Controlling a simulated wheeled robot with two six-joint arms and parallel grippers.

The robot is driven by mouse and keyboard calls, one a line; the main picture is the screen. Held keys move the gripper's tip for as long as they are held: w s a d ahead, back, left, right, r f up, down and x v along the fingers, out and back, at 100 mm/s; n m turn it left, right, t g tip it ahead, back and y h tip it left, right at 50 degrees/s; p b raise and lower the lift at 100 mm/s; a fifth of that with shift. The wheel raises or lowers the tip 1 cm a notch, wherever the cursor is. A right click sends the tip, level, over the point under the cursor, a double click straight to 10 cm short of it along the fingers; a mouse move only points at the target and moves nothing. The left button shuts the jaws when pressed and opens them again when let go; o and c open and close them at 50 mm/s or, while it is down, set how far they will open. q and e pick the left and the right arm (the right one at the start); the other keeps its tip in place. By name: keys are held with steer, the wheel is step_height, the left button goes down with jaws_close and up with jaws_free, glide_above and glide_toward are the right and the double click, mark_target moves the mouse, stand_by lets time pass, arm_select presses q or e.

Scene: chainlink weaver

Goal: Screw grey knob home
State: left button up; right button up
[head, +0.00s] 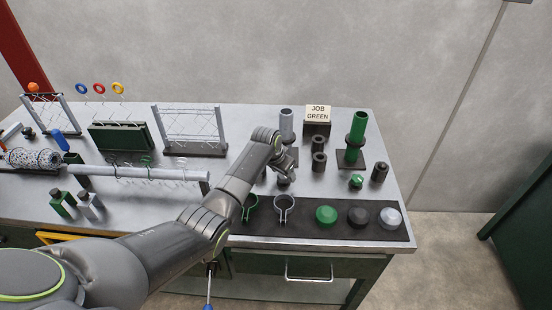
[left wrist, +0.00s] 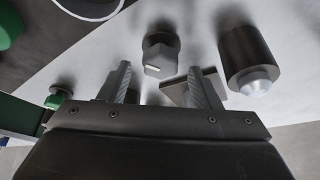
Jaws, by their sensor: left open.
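In the head view the knob (head: 285,182) shows just below my left gripper (head: 283,172). In the wrist view my left gripper (left wrist: 159,85) has its two fingers apart, with the knob just beyond the tips, roughly between them. Nothing is held. A grey tube (head: 286,122) stands behind the gripper, its lower part partly hidden by my wrist. My right gripper is not in view.
A dark cylinder with a pale top (left wrist: 248,60) stands beside the gripper. A green tube (head: 358,124), green knob (head: 356,181) and dark cylinders (head: 319,160) stand to the right. A dark mat (head: 303,230) in front holds ring clamps (head: 284,204) and green, black and grey caps (head: 390,217).

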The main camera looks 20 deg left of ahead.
arm_select(q)
steer(key=b+v, duration=0.1)
steer(key=v, duration=1.5)
steer(key=shift+s+r, duration=0.2)
steer(key=shift+r, duration=0.15)
